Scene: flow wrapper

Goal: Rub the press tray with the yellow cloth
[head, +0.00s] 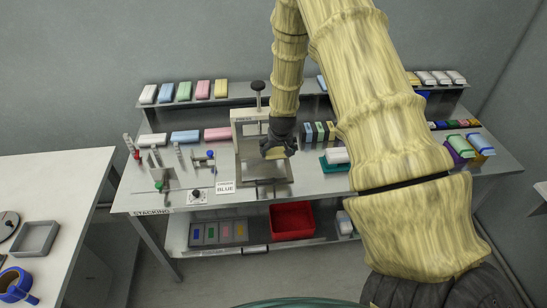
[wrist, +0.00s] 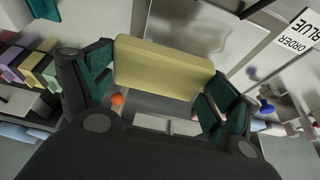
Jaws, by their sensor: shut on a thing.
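My gripper (head: 277,152) is shut on the yellow cloth, a pale folded block. In the wrist view the cloth (wrist: 163,68) spans between the two dark green finger pads. In the head view only a small part of the cloth (head: 274,154) shows under the gripper. The press tray (head: 245,181) is a grey metal tray at the foot of the upright press (head: 247,117). My gripper and the cloth are over the tray. I cannot tell whether the cloth touches it. A pale yellowish patch shows at the tray's front edge, perhaps a reflection.
A card reading ORDER BLUE (head: 225,187) lies left of the tray. Small clamps and posts stand further left. Small boxes (head: 319,131) and a green-and-white item stand close on the right. Coloured packs line the upper shelf (head: 240,101). A red bin (head: 292,221) is below.

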